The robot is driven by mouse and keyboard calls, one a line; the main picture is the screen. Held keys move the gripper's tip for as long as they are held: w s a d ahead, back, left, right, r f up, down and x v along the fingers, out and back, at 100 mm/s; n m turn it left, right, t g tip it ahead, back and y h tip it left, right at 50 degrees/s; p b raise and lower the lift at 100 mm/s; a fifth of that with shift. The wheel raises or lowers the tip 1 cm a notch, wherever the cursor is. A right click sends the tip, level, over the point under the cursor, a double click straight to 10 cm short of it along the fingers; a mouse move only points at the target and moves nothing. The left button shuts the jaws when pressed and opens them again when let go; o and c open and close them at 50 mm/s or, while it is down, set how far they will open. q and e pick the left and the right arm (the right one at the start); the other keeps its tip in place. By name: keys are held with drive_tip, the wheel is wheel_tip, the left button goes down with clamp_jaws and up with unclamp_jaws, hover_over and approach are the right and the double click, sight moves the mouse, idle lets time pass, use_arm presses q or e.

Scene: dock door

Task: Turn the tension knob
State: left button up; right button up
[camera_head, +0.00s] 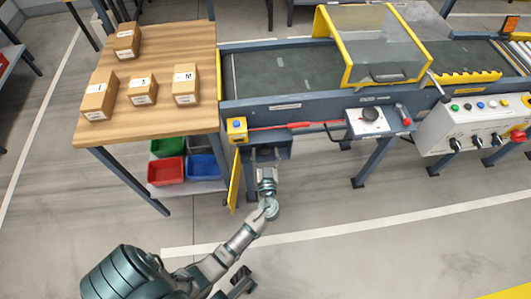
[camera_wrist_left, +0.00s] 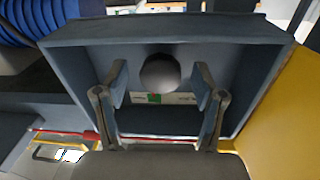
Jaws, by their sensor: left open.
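A round dark grey knob (camera_wrist_left: 159,73) sits inside an open blue-grey box in the left wrist view; I take it to be the tension knob. The box (camera_head: 283,147) hangs under the conveyor's near left end in the head view, where the knob cannot be made out. My left gripper (camera_head: 265,156) reaches to the box mouth. Its fingers are open, one on each side of the knob in the wrist view, with a gap showing on both sides. I cannot tell how far the fingertips are from the knob in depth. My right gripper is not in view.
A yellow door (camera_head: 234,182) stands open left of the box, and it fills the right of the wrist view (camera_wrist_left: 285,110). A red bar (camera_head: 285,126) runs above the box. A wooden table (camera_head: 165,55) with several cartons stands left.

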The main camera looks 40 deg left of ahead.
use_arm(q)
drive_tip(key=v, duration=1.2)
drive_tip(key=shift+w, duration=0.15)
